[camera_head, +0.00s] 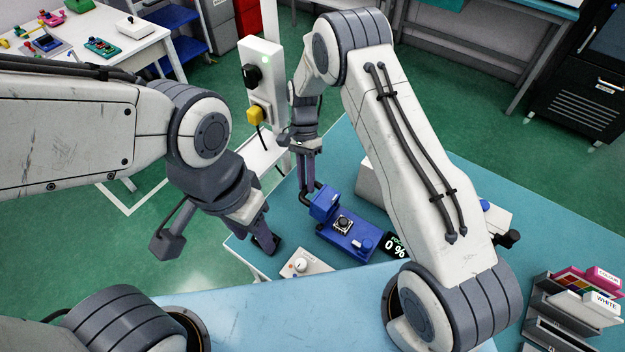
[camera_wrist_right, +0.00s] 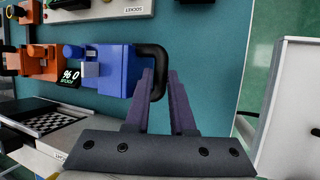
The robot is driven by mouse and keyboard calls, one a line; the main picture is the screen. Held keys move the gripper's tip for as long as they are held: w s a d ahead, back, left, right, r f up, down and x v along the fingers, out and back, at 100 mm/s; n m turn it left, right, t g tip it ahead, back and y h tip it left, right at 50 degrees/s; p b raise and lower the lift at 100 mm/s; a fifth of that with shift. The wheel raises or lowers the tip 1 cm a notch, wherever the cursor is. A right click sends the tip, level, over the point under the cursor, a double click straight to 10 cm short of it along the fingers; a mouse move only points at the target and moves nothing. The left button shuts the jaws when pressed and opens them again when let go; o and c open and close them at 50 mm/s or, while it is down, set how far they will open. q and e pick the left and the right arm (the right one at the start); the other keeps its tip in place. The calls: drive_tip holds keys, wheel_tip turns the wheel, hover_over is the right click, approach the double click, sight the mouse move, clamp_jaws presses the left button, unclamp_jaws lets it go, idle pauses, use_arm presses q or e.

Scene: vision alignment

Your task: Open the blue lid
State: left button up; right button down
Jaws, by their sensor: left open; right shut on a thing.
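The blue lid (camera_head: 323,203) stands raised at the far left end of a blue fixture (camera_head: 362,246), whose dark square lens part (camera_head: 343,224) is uncovered. In the right wrist view the lid (camera_wrist_right: 117,68) shows as a blue block with a black bent handle (camera_wrist_right: 154,54). My right gripper (camera_head: 307,188) points down at the handle; its fingers (camera_wrist_right: 162,88) are shut on the handle. My left gripper (camera_head: 266,242) is open and empty, over the table's left edge, left of the fixture and apart from it. The fingers partly hide the handle.
A display (camera_head: 397,246) reading 0 % stands right of the fixture. A white knob box (camera_head: 306,264) is in front. A white post (camera_head: 262,85) with a yellow plug stands behind. Orange parts (camera_wrist_right: 40,62) and a checkerboard (camera_wrist_right: 50,123) show in the wrist view.

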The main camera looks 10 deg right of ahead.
use_arm(q)
drive_tip(key=shift+w+f+b, duration=0.4)
drive_tip(key=shift+w+f, duration=0.05)
drive_tip(key=shift+f, duration=0.1)
use_arm(e)
drive_tip(key=shift+w+a+f, duration=0.45)
drive_tip(key=shift+a+f, duration=0.05)
drive_tip(key=shift+f, duration=0.25)
drive_tip(key=c, duration=0.8)
unclamp_jaws()
drive_tip(key=shift+w+a, duration=0.1)
drive_tip(key=shift+o, duration=0.2)
use_arm(q)
drive_tip(key=shift+w+f, duration=0.1)
wheel_tip(320, 180, down, 4)
drive_tip(key=b, duration=0.4)
drive_tip(key=shift+f, duration=0.15)
use_arm(e)
drive_tip(key=s+d+r, duration=0.7)
drive_tip(key=d+r, duration=0.2)
drive_tip(key=r, duration=0.2)
drive_tip(key=shift+d, duration=0.3)
